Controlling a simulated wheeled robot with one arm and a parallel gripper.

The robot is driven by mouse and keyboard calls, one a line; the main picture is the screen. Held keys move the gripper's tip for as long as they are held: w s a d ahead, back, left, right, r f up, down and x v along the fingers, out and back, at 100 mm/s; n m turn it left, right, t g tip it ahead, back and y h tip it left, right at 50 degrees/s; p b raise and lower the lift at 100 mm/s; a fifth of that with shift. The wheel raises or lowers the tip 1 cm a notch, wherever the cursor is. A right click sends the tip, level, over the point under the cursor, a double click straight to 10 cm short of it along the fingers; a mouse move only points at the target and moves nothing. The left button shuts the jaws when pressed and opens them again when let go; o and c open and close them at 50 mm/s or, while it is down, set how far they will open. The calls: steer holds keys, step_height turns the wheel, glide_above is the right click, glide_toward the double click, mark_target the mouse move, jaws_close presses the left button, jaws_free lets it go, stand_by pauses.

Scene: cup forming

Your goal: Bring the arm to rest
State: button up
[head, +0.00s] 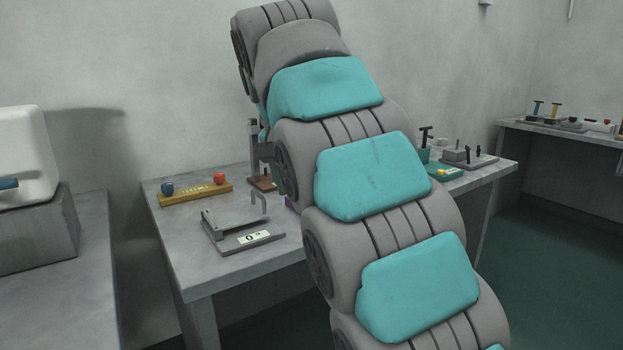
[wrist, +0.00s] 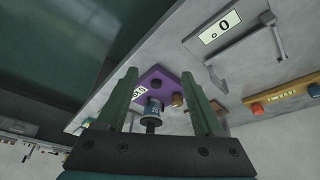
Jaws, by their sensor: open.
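My arm (head: 373,175), grey with teal pads, rises through the middle of the head view and hides part of the table behind it. My gripper (wrist: 158,74) shows in the wrist view with its two dark green fingers apart. Beyond and between the fingers is a purple plate (wrist: 158,80) on the table. A small blue and white piece with a dark knob (wrist: 152,112) shows in the gap between the fingers. Whether it touches them I cannot tell, but nothing looks clamped. My gripper does not show in the head view.
The grey table (head: 215,283) carries a yellow bar with blue and red knobs (head: 195,193), a grey device labelled 0 (head: 243,236) and a green block (head: 443,171). A white machine (head: 25,150) stands left. Another bench (head: 575,133) stands far right, with open floor before it.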

steer(key=s+d+f+n+g, duration=0.1)
steer(key=s+d+f+g, duration=0.2)
steer(key=s+d+f, duration=1)
steer(key=s+d+f+n+g, duration=0.1)
steer(key=s+f, duration=0.4)
steer(key=s, duration=0.3)
steer(key=s+d+f+g+y, duration=0.1)
steer(key=s+d+f, duration=0.1)
steer(key=s+f, duration=0.3)
steer(key=s+d+f+n+g, duration=0.1)
steer(key=s+f, duration=0.4)
steer(key=s, duration=0.6)
steer(key=shift+s+d+f+n+y, duration=0.2)
steer(key=shift+d+f+n+y, duration=0.1)
